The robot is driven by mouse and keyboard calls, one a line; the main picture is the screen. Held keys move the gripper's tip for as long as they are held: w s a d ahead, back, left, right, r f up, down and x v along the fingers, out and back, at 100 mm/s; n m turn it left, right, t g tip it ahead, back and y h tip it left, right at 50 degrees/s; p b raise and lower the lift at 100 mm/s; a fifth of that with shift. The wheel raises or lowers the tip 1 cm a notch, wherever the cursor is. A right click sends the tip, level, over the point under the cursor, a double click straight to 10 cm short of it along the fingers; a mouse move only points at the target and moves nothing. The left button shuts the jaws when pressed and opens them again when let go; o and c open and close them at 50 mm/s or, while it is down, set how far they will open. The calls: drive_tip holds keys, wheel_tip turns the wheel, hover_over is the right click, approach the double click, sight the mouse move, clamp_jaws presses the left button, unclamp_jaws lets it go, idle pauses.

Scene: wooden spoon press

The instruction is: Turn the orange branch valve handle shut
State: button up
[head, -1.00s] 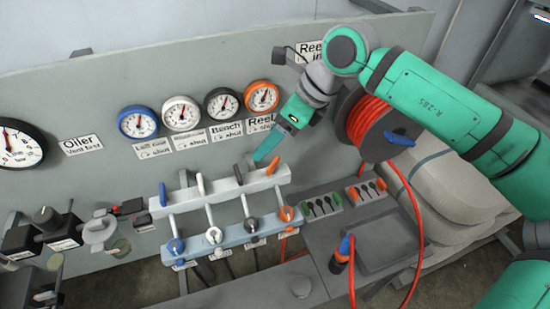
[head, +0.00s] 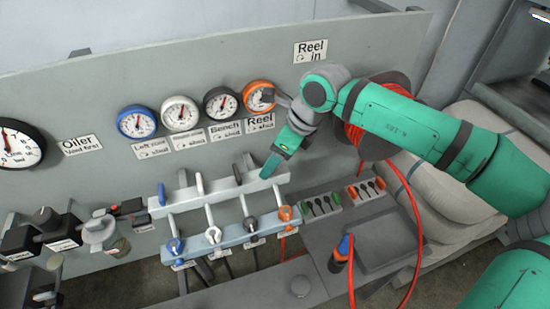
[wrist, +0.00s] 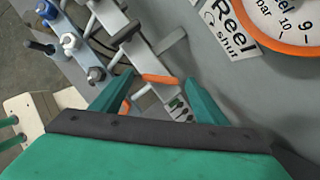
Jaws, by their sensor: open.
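The orange branch valve handle (wrist: 160,78) shows in the wrist view as a short orange bar. It lies crosswise between my two teal fingertips, and I cannot tell whether they touch it. In the head view my gripper (head: 269,171) points down at the right end of the upper grey manifold bar (head: 222,193) and hides this handle. My gripper (wrist: 158,80) is open in the wrist view. The blue (head: 162,194), white (head: 199,183) and black (head: 237,174) handles stand along the same bar to the left.
A lower row carries several knobs, with an orange one (head: 285,213) at its right end. The gauge panel (head: 250,55) rises behind, with the orange-rimmed Reel gauge (head: 258,84) above. The red hose reel (head: 378,95) is partly behind my arm. A control box (head: 372,215) stands at right.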

drive_tip(key=shift+w+a+f, duration=0.1)
drive_tip(key=shift+a+f, duration=0.1)
drive_tip(key=shift+f, duration=0.2)
drive_tip(key=shift+c, duration=0.3)
drive_tip(key=shift+d, duration=0.1)
drive_tip(key=c, duration=1)
